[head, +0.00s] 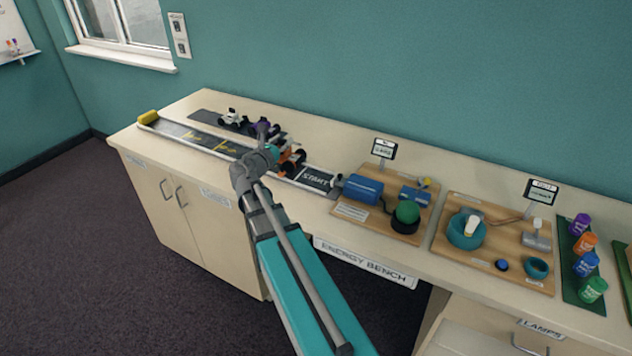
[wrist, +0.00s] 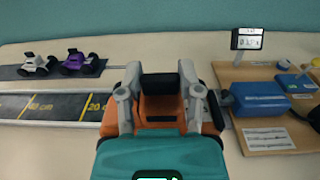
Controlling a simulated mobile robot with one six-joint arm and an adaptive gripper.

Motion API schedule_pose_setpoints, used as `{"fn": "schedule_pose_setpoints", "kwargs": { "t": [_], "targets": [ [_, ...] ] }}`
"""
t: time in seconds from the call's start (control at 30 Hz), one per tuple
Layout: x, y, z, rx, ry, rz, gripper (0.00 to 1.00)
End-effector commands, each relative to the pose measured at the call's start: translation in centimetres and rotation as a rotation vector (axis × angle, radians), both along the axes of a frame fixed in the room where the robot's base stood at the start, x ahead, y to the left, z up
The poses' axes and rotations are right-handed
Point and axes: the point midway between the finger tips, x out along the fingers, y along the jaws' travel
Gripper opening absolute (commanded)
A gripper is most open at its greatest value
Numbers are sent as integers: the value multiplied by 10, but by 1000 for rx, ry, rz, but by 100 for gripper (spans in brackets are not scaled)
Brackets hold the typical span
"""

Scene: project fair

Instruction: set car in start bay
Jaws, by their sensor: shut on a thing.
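My gripper (head: 282,152) is shut on an orange car (head: 292,161) with dark wheels. In the wrist view my gripper (wrist: 160,103) has one finger on each side of the orange car (wrist: 160,122). The start bay (head: 316,177), marked START, is at the right end of the dark track (head: 208,143). In the head view the car is just left of the START lettering, over or on the track; I cannot tell whether its wheels touch. In the wrist view the car and my gripper hide the start bay.
A blue launcher-like cylinder (head: 362,188) on a wooden board stands right of the start bay. A white car (head: 232,118) and a purple car (head: 263,130) stand on a dark strip behind the track. A yellow block (head: 148,117) ends the track at left.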

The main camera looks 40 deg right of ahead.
Motion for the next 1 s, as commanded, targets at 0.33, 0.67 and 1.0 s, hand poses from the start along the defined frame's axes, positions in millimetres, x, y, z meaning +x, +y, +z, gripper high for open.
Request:
{"fn": "schedule_pose_setpoints", "kwargs": {
  "t": [0.33,0.67,1.0],
  "targets": [
    [10,11,-4,0,0,-26,0],
    [10,6,-7,0,0,-26,0],
    [10,-40,-30,0,0,-27,0]
  ]
}}
